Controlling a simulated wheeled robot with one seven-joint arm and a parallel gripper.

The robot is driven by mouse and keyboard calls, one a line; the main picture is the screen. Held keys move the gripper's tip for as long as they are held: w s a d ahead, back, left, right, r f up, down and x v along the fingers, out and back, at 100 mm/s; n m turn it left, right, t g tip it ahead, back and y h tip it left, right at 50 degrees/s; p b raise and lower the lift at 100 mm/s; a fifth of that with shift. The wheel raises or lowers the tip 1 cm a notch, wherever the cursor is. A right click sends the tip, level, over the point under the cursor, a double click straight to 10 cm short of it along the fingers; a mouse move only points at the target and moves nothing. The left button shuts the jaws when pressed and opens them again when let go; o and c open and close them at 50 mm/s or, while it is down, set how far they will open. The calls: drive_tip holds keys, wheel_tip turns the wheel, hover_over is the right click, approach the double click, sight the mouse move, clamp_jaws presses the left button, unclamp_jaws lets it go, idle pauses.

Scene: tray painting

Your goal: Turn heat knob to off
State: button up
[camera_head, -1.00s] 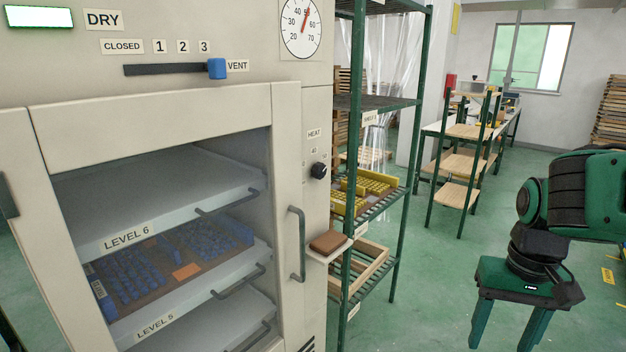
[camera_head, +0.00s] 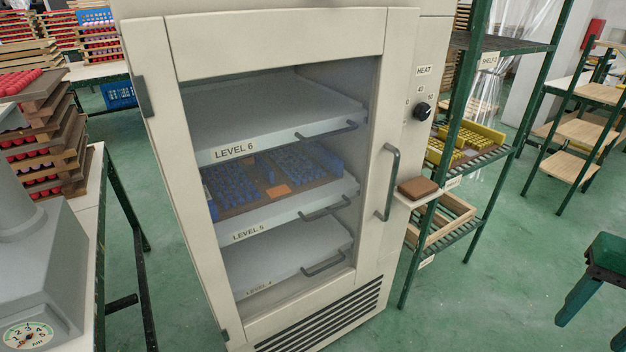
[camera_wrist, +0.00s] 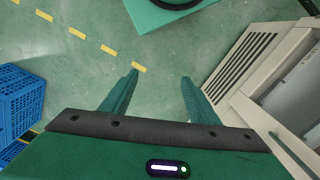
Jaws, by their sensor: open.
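The black heat knob (camera_head: 422,111) is on the right front panel of the beige drying cabinet (camera_head: 290,20), under a HEAT label (camera_head: 424,70) with small scale marks around it. Its exact pointer position is too small to read. My gripper (camera_head: 585,305) is at the far right edge of the head view, well apart from the knob and lower in the picture. In the wrist view my gripper (camera_wrist: 160,95) is open and empty, its two green fingers spread above the floor. The knob is not in the wrist view.
The cabinet's door handle (camera_head: 389,182) and a small ledge with a brown block (camera_head: 418,188) are below the knob. A green shelf rack (camera_head: 490,150) stands close to the right. Blue crates (camera_wrist: 20,105) are at left in the wrist view. Open floor (camera_head: 510,260) lies between.

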idle(0.4)
drive_tip(key=m+t+y, duration=1)
drive_tip(key=m+t, duration=0.5)
drive_tip(key=m, duration=0.4)
approach(426, 113)
drive_tip(key=x, duration=0.9)
drive_tip(key=shift+w+a, duration=0.1)
drive_tip(key=shift+w, duration=0.05)
drive_tip(key=c, duration=1)
